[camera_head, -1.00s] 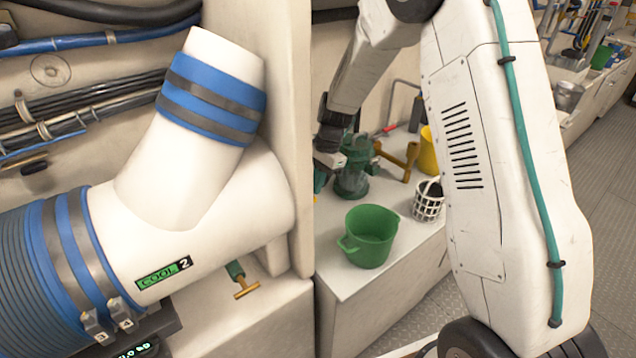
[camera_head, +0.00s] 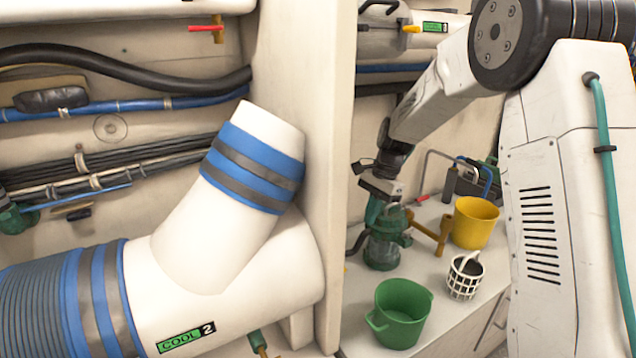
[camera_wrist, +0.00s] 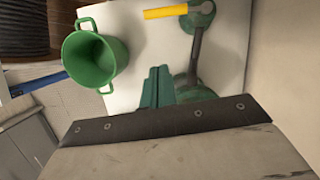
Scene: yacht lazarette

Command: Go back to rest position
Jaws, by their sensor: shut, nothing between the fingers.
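My gripper (camera_head: 373,212) hangs at the end of my arm on the right of the head view, above or in front of a green pump-like fitting (camera_head: 383,248) on the white counter (camera_head: 452,318). In the wrist view its two teal fingers (camera_wrist: 158,84) are together with nothing between them. The fitting also shows in the wrist view (camera_wrist: 200,18), beside and beyond the fingers. I cannot tell the exact gap between the fingers and the fitting.
A green bucket (camera_head: 400,312), a white basket (camera_head: 465,277) and a yellow bucket (camera_head: 474,222) stand on the counter. A white partition (camera_head: 343,150) rises left of the arm. A large white branched duct (camera_head: 225,225) with blue bands fills the left.

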